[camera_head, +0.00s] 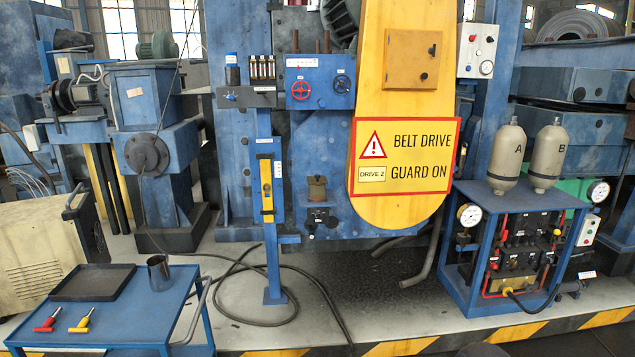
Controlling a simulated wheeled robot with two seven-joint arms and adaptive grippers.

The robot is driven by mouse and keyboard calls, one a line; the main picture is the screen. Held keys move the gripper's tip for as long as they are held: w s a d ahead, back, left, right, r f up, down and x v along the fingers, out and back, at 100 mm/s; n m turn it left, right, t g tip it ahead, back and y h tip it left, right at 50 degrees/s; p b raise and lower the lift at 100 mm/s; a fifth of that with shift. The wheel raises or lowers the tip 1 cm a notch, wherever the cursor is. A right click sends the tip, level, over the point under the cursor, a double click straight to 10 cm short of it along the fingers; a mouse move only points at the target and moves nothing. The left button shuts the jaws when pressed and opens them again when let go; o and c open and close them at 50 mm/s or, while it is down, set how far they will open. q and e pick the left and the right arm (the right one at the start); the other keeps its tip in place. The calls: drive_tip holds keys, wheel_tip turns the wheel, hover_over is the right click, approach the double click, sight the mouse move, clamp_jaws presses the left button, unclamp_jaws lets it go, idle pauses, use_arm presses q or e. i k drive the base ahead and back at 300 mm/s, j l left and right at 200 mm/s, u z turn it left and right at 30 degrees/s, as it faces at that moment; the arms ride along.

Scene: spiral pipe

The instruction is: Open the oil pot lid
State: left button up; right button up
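No thing in view is marked as the oil pot, so I cannot tell for sure which it is. A small brownish pot-like part (317,188) sits on the blue machine at the centre, under the valve box; its top looks covered, but it is too small to tell a lid apart. A dark metal cup (159,273) stands upright on the blue cart (185,297) at the lower left; I see no lid on it.
A black tray (93,282), a red-handled tool (48,320) and a yellow-handled tool (83,320) lie on the cart. A yellow belt guard (400,105) hangs at the centre. Cables (262,322) cross the floor. A blue stand with bottles A (508,155) and B (548,157) is at right.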

sight(318, 180)
drive_tip(key=i+u, duration=0.15)
drive_tip(key=i, duration=0.5)
drive_tip(key=i+l+u, duration=0.15)
drive_tip(key=i, duration=0.5)
